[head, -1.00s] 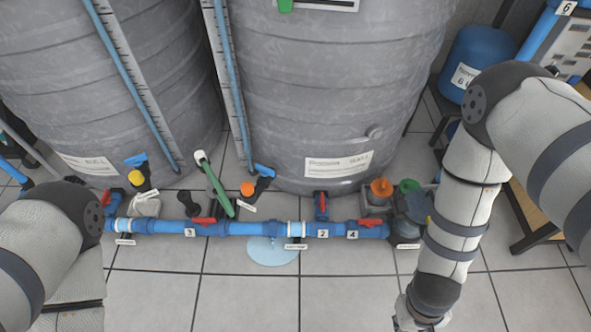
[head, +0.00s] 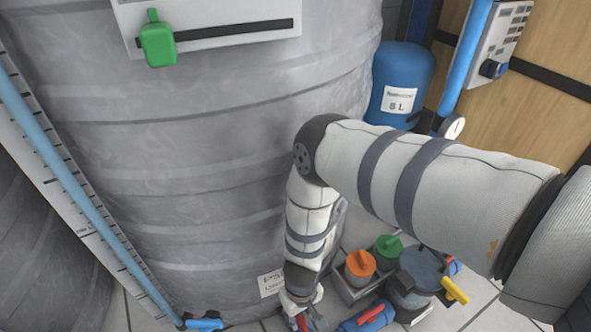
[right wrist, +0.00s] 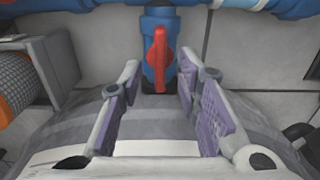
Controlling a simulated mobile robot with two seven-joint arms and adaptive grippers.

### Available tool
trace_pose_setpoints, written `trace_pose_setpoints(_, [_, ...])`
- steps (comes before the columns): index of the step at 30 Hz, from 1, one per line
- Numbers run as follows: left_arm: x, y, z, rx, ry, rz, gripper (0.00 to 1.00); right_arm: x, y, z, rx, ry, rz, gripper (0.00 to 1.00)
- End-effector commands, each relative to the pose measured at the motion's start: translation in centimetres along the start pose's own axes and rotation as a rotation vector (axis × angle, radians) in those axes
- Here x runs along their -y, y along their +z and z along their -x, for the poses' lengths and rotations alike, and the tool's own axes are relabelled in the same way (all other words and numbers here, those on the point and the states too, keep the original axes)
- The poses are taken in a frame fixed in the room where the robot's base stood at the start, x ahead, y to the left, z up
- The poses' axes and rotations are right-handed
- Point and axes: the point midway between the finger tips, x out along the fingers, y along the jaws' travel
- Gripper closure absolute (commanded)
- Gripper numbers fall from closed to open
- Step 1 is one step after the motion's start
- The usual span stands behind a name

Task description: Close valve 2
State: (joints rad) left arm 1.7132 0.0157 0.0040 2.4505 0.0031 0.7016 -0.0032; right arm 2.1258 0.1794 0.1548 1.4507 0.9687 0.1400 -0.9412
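A blue valve (right wrist: 160,20) with a red lever (right wrist: 158,58) is in the right wrist view. The lever lies along the short pipe that joins the tank. No number shows on it now; its place matches the valve by label 2 in the earlier head view. My right gripper (right wrist: 166,98) is open, with its purple-padded fingers on either side of the lever's line and nothing between them. The lever appears beyond the fingertips; I cannot tell any contact. In the head view the right gripper (head: 300,297) is low beside the tank, with a red lever (head: 302,322) partly showing below it. My left gripper is out of view.
The large grey tank (head: 210,130) stands close to my right gripper. An orange cap (head: 360,263), a green cap (head: 389,246), another red lever (head: 371,314) and a yellow lever (head: 454,290) are to the right. A blue pipe (right wrist: 240,8) crosses the top of the wrist view.

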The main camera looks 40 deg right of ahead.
Motion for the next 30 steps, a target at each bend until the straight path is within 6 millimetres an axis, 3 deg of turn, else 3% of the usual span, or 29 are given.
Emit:
trace_pose_setpoints(1, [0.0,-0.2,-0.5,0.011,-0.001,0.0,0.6,-0.1,0.1,-1.3,0.004,0.001,0.0,0.69])
trace_pose_setpoints(4, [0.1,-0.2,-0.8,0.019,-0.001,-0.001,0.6,-0.1,0.1,-2.3,0.002,0.001,-0.001,0.69])
trace_pose_setpoints(13, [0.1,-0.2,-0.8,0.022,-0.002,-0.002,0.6,0.0,0.0,-2.5,-0.001,0.0,0.001,0.69])
trace_pose_setpoints(14, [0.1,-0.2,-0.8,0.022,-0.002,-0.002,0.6,0.0,0.0,-2.5,-0.001,0.0,0.001,0.71])
trace_pose_setpoints(18, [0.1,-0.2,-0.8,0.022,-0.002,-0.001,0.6,0.0,0.0,-2.5,0.0,0.0,0.001,1.0])
trace_pose_setpoints(30, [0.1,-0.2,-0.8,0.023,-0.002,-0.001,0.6,0.0,0.0,-2.5,0.0,0.0,-0.034,1.0])
